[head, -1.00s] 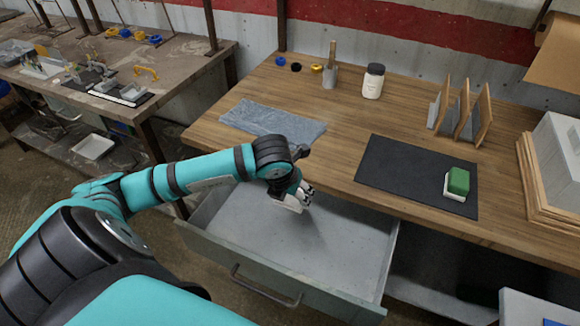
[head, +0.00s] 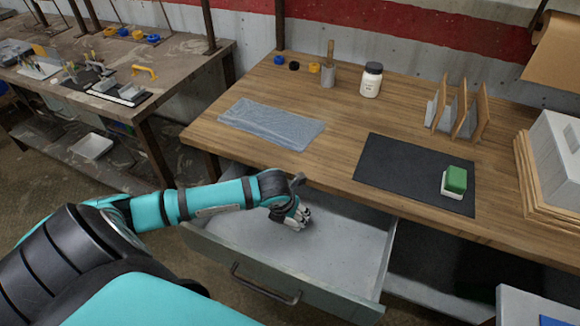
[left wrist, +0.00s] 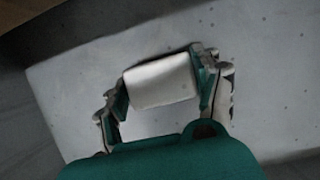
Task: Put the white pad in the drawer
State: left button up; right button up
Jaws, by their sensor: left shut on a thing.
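The grey drawer (head: 345,240) is pulled open under the wooden workbench. My left gripper (head: 303,222) is inside the drawer's outline, low over its bottom. In the left wrist view the left gripper (left wrist: 163,90) is shut on the white pad (left wrist: 163,81), which lies between its two fingers with the grey drawer bottom behind it. In the head view the fingers mostly hide the pad. Whether the pad touches the bottom I cannot tell. My right gripper is not in view.
On the workbench (head: 225,122) are a grey bag (head: 268,124), a white jar (head: 371,82), a wooden rack (head: 460,108) and a black mat (head: 400,172) with a green-and-white block (head: 454,181). The drawer's right part is empty.

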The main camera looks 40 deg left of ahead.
pick_arm(q)
jog(key=o, duration=1.2)
jog(key=shift+r+p, duration=0.2)
jog(key=shift+p, duration=0.1)
jog(key=shift+s+r, duration=0.15)
jog(key=shift+r, duration=0.2)
jog(key=b+v, duration=0.1)
jog(key=v, duration=1)
